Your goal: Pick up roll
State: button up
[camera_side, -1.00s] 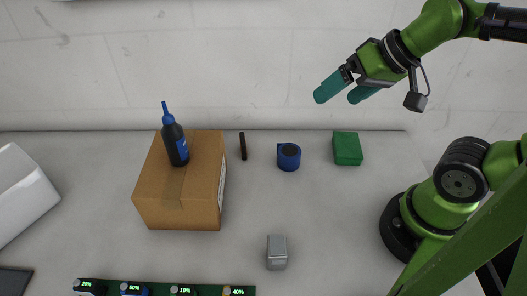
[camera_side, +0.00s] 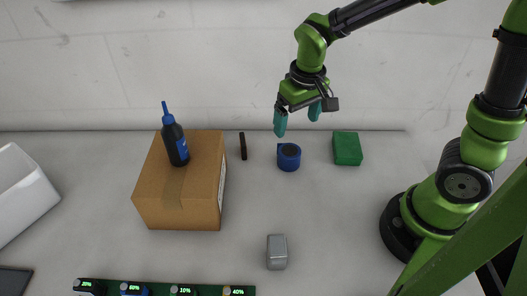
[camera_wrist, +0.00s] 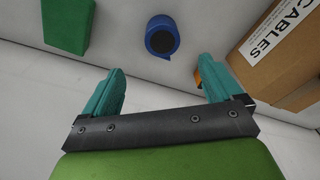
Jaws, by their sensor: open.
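The roll (camera_side: 289,157) is a blue tape roll with a dark centre, on the table between a dark stick and a green block. It also shows in the wrist view (camera_wrist: 162,37), beyond the fingertips and roughly between them. My gripper (camera_side: 297,122) has two teal fingers, spread apart and empty. In the side view it hangs above and behind the roll, pointing down, and does not touch it. In the wrist view my gripper (camera_wrist: 158,75) shows a wide gap between its fingers.
A green block (camera_side: 347,149) lies right of the roll. A grey block (camera_side: 277,252) sits in front. The table around the roll is clear.

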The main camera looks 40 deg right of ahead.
aim_at(290, 151)
jog(key=f, duration=0.6)
jog(key=shift+w, duration=0.35)
jog(key=f, duration=0.5)
jog(key=shift+w+a+f, duration=0.1)
jog(key=shift+w+f, duration=0.05)
jog(key=shift+w, duration=0.15)
